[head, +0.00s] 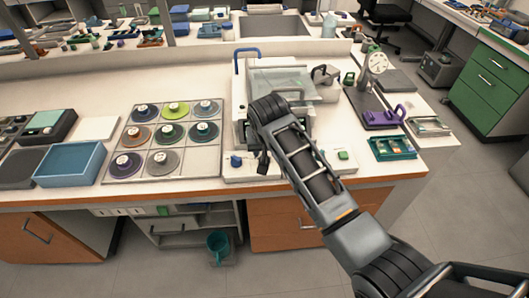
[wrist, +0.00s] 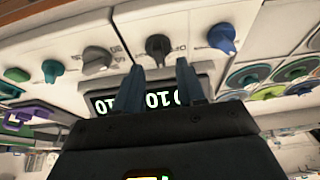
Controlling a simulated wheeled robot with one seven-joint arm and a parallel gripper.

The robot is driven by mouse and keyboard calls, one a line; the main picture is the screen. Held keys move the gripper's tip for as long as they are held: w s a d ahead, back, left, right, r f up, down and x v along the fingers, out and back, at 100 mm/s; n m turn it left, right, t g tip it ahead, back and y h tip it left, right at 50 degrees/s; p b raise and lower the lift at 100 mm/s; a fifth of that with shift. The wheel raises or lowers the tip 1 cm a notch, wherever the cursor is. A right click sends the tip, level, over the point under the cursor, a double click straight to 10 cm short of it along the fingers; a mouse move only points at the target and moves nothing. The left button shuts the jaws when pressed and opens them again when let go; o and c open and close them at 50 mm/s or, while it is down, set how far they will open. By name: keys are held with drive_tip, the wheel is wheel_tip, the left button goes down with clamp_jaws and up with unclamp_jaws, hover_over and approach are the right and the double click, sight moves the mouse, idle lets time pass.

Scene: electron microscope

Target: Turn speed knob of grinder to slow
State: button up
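The grinder (head: 240,105) is a white benchtop machine with a clear cover, partly hidden behind my arm in the head view. The wrist view shows its front panel with a blue knob (wrist: 222,38), a black knob (wrist: 158,47), a grey knob (wrist: 97,57) and a teal knob (wrist: 52,70). The labels are too small to tell which is the speed knob. My gripper (wrist: 162,70) is open, its two fingers apart and pointing at the black knob. The knob lies just beyond the fingertips; I cannot tell whether they touch. A lit display (wrist: 150,100) shows between and beside the fingers.
A tray of round discs (head: 113,173) and a blue bin (head: 70,164) lie left of the grinder. A purple-based dial stand (head: 377,110) and a teal tray (head: 392,147) are to its right.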

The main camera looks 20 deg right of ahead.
drive_tip(key=v, duration=0.4)
drive_tip(key=shift+s+r, duration=0.2)
drive_tip(key=shift+r, duration=0.05)
drive_tip(key=s+a+f+n+t+y, duration=0.1)
drive_tip(key=s+a+f+t, duration=0.15)
drive_tip(key=s+f, duration=0.65)
drive_tip(key=s+t, duration=0.3)
drive_tip(key=s, duration=1.2)
drive_tip(key=s+d+r+n+t, duration=0.2)
drive_tip(key=s+r+t, duration=0.3)
drive_tip(key=s+r, duration=1.5)
drive_tip(key=s+d, duration=0.1)
drive_tip(key=s, duration=0.2)
drive_tip(key=shift+s+n, duration=0.2)
drive_tip(key=shift+n, duration=0.1)
drive_tip(key=shift+d, duration=0.15)
